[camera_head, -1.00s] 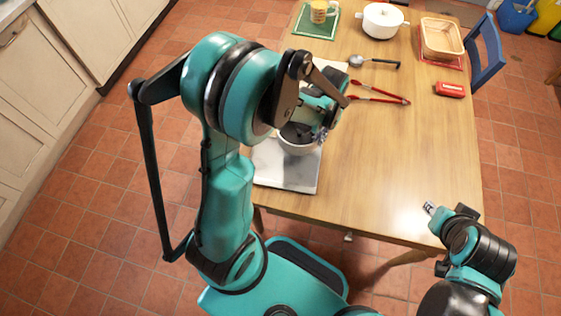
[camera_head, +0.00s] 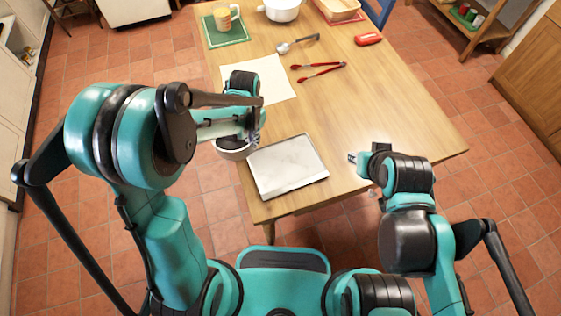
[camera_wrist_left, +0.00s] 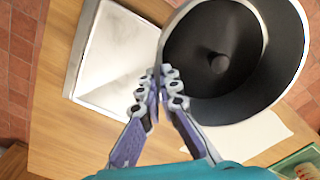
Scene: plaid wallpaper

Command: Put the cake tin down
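The cake tin (camera_head: 232,154) is a round tin, dark inside and pale grey outside. In the left wrist view the tin (camera_wrist_left: 285,75) shows its central tube. My left gripper (camera_head: 256,137) is shut on its rim; the fingertips (camera_wrist_left: 164,84) meet at the tin's wall. In the head view the tin appears at the table's left edge, beside the tray; my arm hides part of it. I cannot tell its exact height above the table. My right gripper (camera_head: 352,158) is near the table's front right, away from the tin; its fingers are too small to judge.
A grey-rimmed tray with a white surface (camera_head: 288,166) lies at the table's near left corner. A white sheet (camera_head: 275,85) lies behind it. The table's right middle is clear.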

